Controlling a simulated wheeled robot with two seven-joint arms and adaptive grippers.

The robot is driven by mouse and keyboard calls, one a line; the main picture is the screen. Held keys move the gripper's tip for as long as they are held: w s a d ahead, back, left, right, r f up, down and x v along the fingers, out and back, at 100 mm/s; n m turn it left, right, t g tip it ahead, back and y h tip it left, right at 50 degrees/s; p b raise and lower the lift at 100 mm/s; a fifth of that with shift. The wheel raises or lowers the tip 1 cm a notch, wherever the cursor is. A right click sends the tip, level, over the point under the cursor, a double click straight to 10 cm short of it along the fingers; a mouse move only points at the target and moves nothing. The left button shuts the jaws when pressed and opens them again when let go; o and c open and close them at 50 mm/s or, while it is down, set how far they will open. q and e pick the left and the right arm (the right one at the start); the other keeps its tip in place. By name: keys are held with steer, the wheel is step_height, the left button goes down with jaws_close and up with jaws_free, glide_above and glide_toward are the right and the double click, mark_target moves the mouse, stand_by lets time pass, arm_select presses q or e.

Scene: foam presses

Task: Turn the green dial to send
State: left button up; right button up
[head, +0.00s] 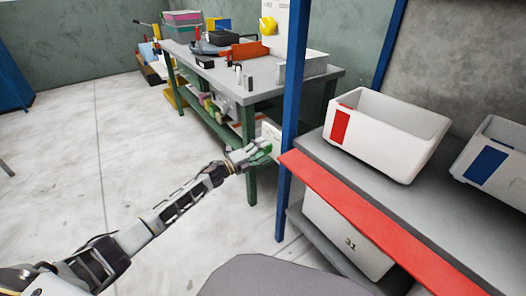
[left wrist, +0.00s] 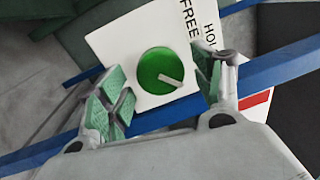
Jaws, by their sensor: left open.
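The green dial (left wrist: 160,66) is round and sits on a white plate (left wrist: 118,42) in the left wrist view. A pale pointer mark lies at the dial's lower right. The plate carries the word FREE and a word starting with HO, cut off at the edge; no word "send" is readable. My left gripper (left wrist: 168,82) is open, one finger on each side of the dial; contact is not clear. In the head view my left gripper (head: 258,152) is beside the blue post, and I cannot tell the dial from the green finger pads there. My right gripper is not in view.
A blue post (head: 291,110) stands just right of my left gripper. A grey shelf with a red front edge (head: 370,222) holds white bins (head: 395,150) at right. A cluttered workbench (head: 255,90) stands behind. The floor at left (head: 70,150) is clear.

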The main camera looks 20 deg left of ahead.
arm_select(q)
steer(key=v, duration=1.1)
steer(key=shift+s+a, duration=0.2)
steer(key=shift+s, duration=0.1)
stand_by(0.8)
